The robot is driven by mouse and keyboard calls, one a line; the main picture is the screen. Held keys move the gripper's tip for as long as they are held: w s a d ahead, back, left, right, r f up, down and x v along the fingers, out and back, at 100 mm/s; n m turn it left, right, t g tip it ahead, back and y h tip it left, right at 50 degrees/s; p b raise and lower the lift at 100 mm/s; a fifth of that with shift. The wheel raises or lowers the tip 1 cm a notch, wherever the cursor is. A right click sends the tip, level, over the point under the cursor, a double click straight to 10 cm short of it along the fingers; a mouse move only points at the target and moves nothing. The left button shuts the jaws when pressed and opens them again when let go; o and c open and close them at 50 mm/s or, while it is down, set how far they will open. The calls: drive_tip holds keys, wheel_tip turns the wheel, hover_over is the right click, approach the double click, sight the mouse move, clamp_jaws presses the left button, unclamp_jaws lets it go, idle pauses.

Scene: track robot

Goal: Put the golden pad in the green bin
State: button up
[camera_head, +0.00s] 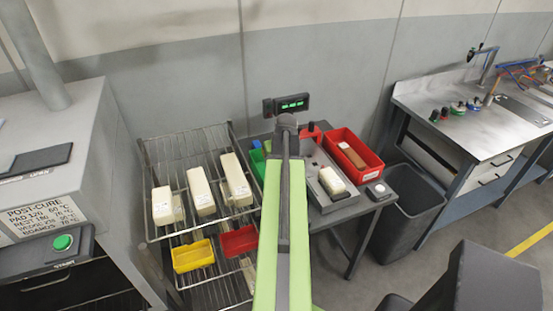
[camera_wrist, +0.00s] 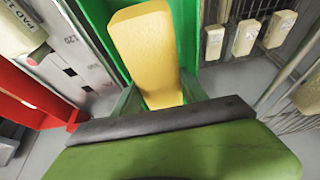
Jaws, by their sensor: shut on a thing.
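The golden pad (camera_wrist: 145,50) is a pale yellow block in the wrist view. My gripper (camera_wrist: 158,90) is shut on its near end, and the pad points away from the fingers. The green bin (camera_wrist: 95,22) shows around and behind the pad, with its green wall to the left and more green to the right. I cannot tell whether the pad touches the bin. In the head view, the green bin (camera_head: 257,160) is mostly covered by my arm, and the pad and fingers are hidden there.
A red bin (camera_head: 373,172) and a grey fixture with a cream block (camera_head: 331,181) stand on the small table. A wire rack (camera_head: 155,233) at left holds cream blocks (camera_head: 200,191), a yellow bin (camera_head: 193,257) and a red bin (camera_head: 239,241). A dark waste bin (camera_head: 411,212) stands right.

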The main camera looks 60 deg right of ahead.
wheel_tip(320, 180, down, 6)
drive_tip(key=b, duration=0.5)
drive_tip(key=shift+r, duration=0.1)
drive_tip(key=o, duration=1.5)
drive_tip(key=shift+r, duration=0.1)
drive_tip(key=p+v, duration=1.6)
drive_tip(key=v, duration=0.1)
drive_tip(key=shift+s+r, duration=0.1)
drive_tip(key=shift+r, duration=0.15)
drive_tip(key=shift+f, duration=0.15)
